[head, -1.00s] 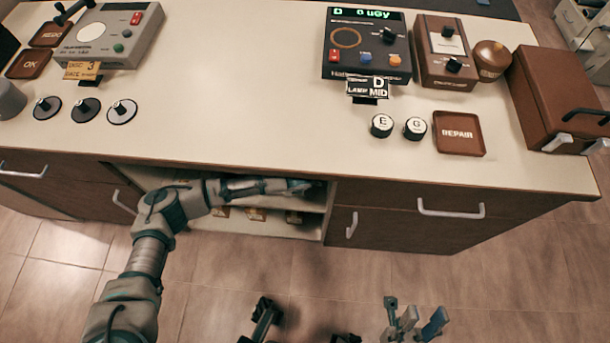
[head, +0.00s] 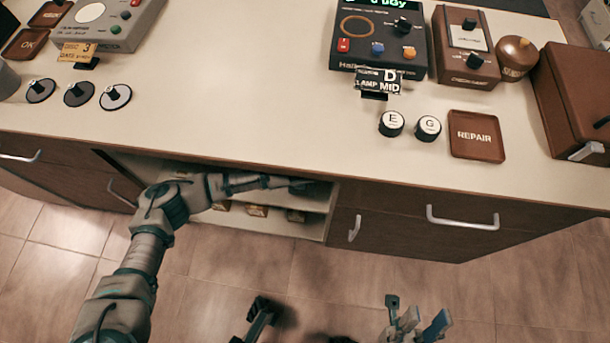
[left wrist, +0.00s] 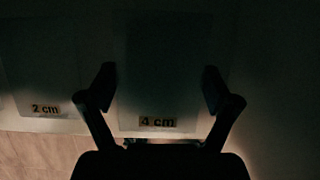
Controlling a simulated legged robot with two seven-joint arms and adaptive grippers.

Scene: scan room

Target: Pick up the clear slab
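In the left wrist view, a dim slab labelled "4 cm" (left wrist: 160,60) lies between the two fingers of my left gripper (left wrist: 158,88). The fingers are apart, one on each side of it, and I cannot tell if they touch it. A second slab labelled "2 cm" (left wrist: 38,70) is to the left. It is too dark to tell whether either slab is clear. In the head view my left arm reaches into the open cabinet bay under the counter. My right gripper (head: 415,320) is open and empty low in the view, above the floor.
The open bay has a shelf with several small labels (head: 257,210). A closed drawer with a handle (head: 462,220) is to its right. On the counter (head: 240,90) stand a dose meter (head: 375,40), a brown "REPAIR" tray (head: 476,135) and knobs. The counter's middle is clear.

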